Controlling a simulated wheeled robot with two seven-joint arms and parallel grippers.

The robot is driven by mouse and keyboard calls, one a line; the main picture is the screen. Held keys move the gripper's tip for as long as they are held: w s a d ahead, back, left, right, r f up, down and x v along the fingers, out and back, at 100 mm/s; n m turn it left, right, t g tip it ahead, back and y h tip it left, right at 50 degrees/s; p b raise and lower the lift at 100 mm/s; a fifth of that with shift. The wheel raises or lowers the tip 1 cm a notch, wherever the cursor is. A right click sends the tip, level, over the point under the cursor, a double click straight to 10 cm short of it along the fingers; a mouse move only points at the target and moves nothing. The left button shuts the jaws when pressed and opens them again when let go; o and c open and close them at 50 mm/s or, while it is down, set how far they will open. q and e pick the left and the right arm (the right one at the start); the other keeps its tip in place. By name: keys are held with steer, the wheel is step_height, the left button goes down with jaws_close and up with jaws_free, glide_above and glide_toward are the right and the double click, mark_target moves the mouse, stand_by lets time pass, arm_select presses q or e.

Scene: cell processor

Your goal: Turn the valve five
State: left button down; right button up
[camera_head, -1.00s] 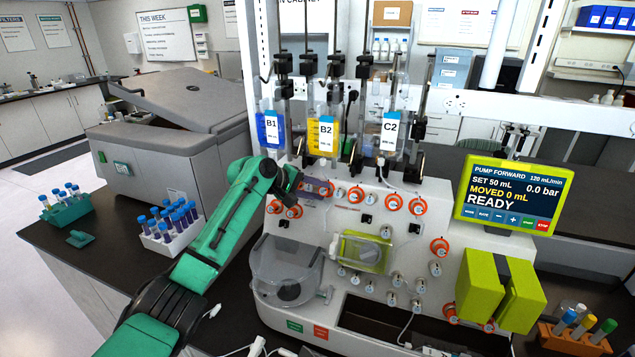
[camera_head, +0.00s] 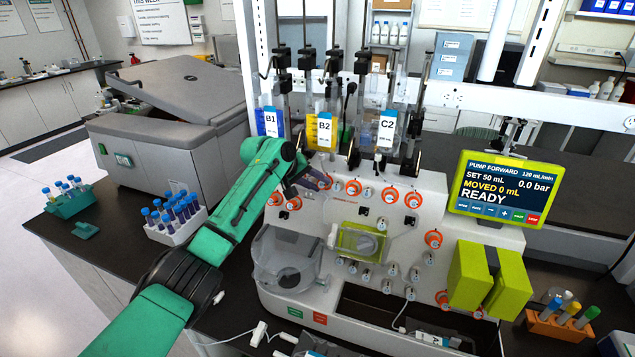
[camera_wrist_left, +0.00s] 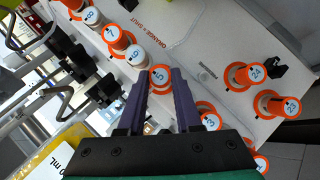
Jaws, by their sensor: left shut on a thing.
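Valve five (camera_wrist_left: 160,74) is an orange-rimmed knob with a white cap marked 5 on the white front panel (camera_wrist_left: 200,45). My left gripper (camera_wrist_left: 160,78) has its two purple fingers on either side of this knob, shut on it. In the head view my left gripper (camera_head: 318,180) is at the upper left of the panel, under the B1 and B2 containers, and mostly hides valve five. Similar orange knobs sit close by, one marked 3 (camera_wrist_left: 211,120) near a finger. My right gripper is not in view.
The pump screen (camera_head: 507,188) reads READY, MOVED 0 mL. Containers B1 (camera_head: 271,123), B2 (camera_head: 324,130) and C2 (camera_head: 387,130) hang above the knobs. Tube racks (camera_head: 177,228) stand on the dark counter at left.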

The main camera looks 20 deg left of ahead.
arm_select(q)
steer(key=c, duration=0.6)
jaws_free()
steer(key=b+v, duration=0.5)
steer(key=v, duration=0.9)
steer(key=shift+s+r+b, duration=0.2)
steer(key=shift+b, duration=0.1)
steer(key=shift+a, duration=0.1)
